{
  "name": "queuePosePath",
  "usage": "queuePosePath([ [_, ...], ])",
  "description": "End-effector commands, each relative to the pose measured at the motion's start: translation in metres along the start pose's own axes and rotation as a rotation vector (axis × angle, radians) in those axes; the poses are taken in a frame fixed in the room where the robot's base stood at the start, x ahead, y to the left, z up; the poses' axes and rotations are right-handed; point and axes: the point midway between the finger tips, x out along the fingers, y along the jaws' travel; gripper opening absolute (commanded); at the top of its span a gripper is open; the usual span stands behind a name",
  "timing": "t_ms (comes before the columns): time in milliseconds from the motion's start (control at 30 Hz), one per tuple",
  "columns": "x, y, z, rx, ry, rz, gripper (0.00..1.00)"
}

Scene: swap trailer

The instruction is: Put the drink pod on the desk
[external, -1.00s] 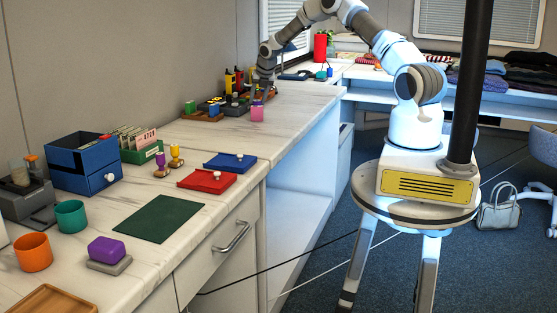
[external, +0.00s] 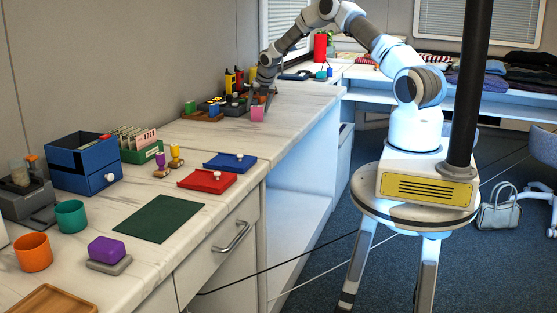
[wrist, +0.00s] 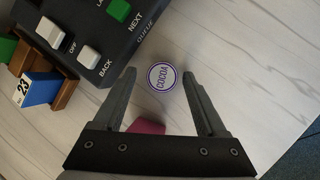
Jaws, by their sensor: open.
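The drink pod (wrist: 161,77) shows in the wrist view as a small round white disc with a blue ring and the word COCOA. It stands on the pale marbled desk top (wrist: 222,52). My gripper (wrist: 161,72) is open, with one finger on each side of the pod in the picture. I cannot tell the height left between fingertips and pod. In the external view my gripper (external: 262,97) is low over the far part of the counter; the pod cannot be made out there.
A pink block (wrist: 148,127) lies close to the gripper, partly hidden by it; it also shows in the external view (external: 257,114). A dark button panel (wrist: 108,30) and a blue and white date block (wrist: 38,88) stand at left. Bare desk lies to the right.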

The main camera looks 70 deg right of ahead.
Motion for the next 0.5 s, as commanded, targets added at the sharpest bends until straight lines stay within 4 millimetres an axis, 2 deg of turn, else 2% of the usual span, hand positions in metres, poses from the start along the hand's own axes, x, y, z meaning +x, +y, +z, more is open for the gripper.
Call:
queuePosePath([
  [167, -0.014, 0.001, 0.002, 0.000, -0.001, 0.000, 0.74],
  [500, -0.081, 0.001, 0.003, 0.000, -0.003, 0.001, 0.74],
])
